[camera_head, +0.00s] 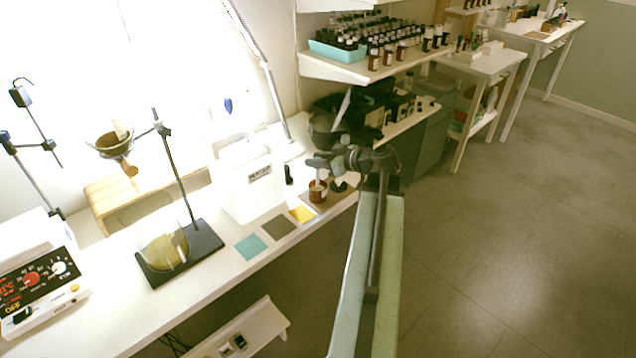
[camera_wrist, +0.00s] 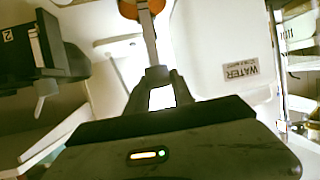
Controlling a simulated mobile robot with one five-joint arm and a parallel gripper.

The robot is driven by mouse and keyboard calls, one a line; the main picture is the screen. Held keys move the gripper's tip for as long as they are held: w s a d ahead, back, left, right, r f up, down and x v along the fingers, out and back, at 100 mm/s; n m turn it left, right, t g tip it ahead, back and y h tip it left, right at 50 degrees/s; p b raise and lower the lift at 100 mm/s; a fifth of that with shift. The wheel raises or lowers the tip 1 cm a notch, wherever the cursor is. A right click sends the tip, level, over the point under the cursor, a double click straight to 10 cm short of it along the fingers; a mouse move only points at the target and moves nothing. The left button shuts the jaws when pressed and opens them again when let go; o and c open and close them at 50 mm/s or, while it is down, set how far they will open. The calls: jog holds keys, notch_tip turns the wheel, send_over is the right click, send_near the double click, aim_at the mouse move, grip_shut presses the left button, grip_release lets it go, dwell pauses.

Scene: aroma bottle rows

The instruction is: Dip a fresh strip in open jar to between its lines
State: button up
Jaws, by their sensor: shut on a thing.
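My gripper (camera_head: 322,163) is over the white bench and shut on a pale narrow strip. In the wrist view, the fingertips (camera_wrist: 158,76) pinch the strip (camera_wrist: 150,38), which runs away from them to an amber jar (camera_wrist: 130,10) at the top edge. In the head view, the open brown jar (camera_head: 318,193) stands on the bench just below my gripper. The strip's far end overlaps the jar mouth. I cannot tell how deep it reaches, and its lines are too small to make out.
A white water container (camera_head: 250,185) stands close left of the jar. Coloured squares, including a yellow one (camera_head: 302,214), lie in front. A stand with a flask (camera_head: 165,250) is further left. A shelf with a teal tray (camera_head: 335,52) of bottles is behind.

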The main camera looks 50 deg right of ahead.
jog(key=shift+r+p, duration=1.95)
jog(key=shift+r, duration=0.3)
